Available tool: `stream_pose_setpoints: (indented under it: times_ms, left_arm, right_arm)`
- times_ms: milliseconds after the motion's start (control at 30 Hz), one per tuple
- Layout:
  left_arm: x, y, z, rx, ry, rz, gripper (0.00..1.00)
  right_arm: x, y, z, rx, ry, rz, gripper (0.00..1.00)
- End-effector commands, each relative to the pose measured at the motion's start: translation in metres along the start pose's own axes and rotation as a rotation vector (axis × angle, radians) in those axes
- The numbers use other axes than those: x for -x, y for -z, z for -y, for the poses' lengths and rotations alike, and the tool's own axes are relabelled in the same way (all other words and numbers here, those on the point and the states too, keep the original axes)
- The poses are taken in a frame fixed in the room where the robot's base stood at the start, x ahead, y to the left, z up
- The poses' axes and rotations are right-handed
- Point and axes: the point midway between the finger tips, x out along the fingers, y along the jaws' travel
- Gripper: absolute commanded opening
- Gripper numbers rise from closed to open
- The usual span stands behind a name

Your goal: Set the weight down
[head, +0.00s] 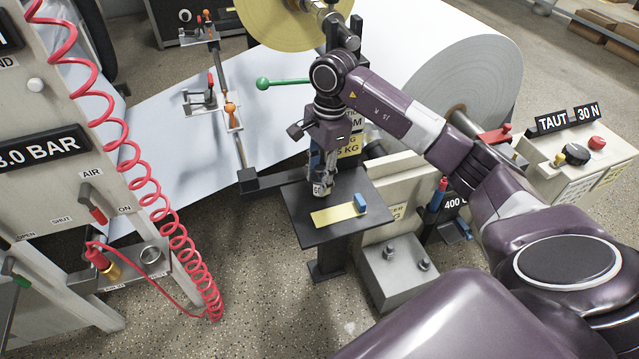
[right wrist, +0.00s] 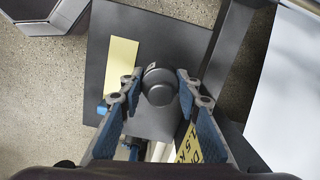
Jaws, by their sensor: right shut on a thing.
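The weight (right wrist: 160,88) is a small grey metal cylinder with a knob. In the right wrist view it stands between my two fingers. In the head view its light label shows at the fingertips (head: 319,189). My right gripper (head: 326,182) is shut on the weight, over the back part of a small black table (head: 297,202). I cannot tell whether the weight's base touches the tabletop. A pale yellow strip (head: 338,214) lies on the table beside the weight, with a blue block (head: 361,202) at its right end. My left gripper is out of view.
A large paper roll (head: 465,75) stands behind my right arm, its white web running left. A coiled red air hose (head: 150,180) hangs at the left panel. A grey block with bolts (head: 400,265) stands right of the table. The table's front edge is clear.

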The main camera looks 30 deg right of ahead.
Motion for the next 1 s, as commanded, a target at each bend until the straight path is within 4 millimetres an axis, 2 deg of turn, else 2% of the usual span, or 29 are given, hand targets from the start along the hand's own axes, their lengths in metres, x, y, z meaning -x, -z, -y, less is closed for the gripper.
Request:
stream_pose_setpoints:
  times_ms: [33,133,567,600,733,1000]
  left_arm:
    - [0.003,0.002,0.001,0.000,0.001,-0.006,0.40]
    - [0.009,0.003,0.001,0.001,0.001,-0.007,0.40]
    - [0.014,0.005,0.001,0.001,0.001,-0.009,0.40]
    - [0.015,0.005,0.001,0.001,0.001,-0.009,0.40]
    - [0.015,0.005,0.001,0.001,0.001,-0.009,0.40]
    - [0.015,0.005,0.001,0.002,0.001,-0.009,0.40]
  right_arm:
    - [-0.009,0.000,0.000,0.000,0.000,0.003,0.00]
    - [-0.018,0.002,0.001,-0.001,0.003,0.002,0.00]
    - [-0.021,0.003,0.001,0.000,0.003,0.001,0.00]
    - [-0.022,0.003,0.000,0.000,0.001,0.000,0.35]
    - [-0.022,0.003,0.000,0.000,0.001,0.000,0.48]
    - [-0.021,0.003,0.000,0.000,0.001,0.000,0.48]
